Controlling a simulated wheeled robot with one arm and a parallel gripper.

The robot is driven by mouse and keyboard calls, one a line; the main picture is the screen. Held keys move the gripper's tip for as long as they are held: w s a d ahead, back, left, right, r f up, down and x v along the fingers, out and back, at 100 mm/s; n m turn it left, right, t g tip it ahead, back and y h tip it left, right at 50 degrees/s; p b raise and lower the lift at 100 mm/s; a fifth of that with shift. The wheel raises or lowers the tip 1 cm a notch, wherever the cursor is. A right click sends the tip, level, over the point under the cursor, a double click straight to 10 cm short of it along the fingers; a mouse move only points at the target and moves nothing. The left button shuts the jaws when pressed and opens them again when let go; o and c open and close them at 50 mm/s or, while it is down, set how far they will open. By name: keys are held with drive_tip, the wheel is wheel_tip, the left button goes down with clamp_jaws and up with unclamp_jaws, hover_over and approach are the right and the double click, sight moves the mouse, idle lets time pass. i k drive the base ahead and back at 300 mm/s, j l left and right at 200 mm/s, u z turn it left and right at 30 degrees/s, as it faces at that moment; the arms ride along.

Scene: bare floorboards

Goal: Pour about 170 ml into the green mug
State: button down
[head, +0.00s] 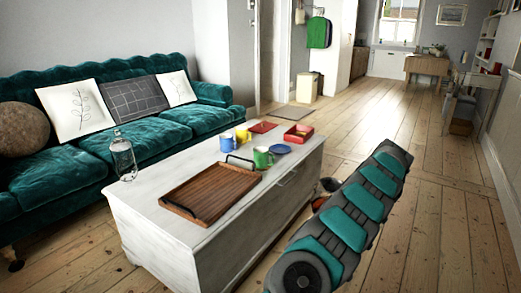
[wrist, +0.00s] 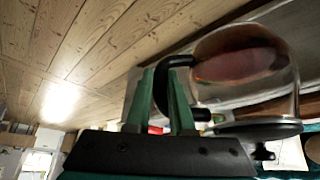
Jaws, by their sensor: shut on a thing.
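The green mug (head: 262,158) stands upright on the white chest-like table (head: 150,222), beside the far right corner of the wooden tray. In the wrist view my gripper (wrist: 160,78) is shut on the black handle of a glass carafe (wrist: 245,70). The carafe holds a reddish-brown liquid and has a dark disc-like rim or lid. The wrist picture appears upside down, with floorboards at its top. In the head view my arm hides most of the gripper. A small dark and orange shape beside the arm, right of the table, may be part of the carafe.
On the table are a wooden tray (head: 212,190) with black handles, a blue mug (head: 226,143), a yellow mug (head: 242,138), a blue saucer (head: 280,149), a red tray (head: 298,135), a flat red item (head: 263,127) and a clear glass bottle (head: 123,158). A teal sofa (head: 95,160) stands behind.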

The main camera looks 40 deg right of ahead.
sight(262, 154)
drive_tip(key=i+l, duration=0.5)
drive_tip(key=i, duration=0.15)
drive_tip(key=i+l, duration=0.5)
drive_tip(key=i, duration=0.1)
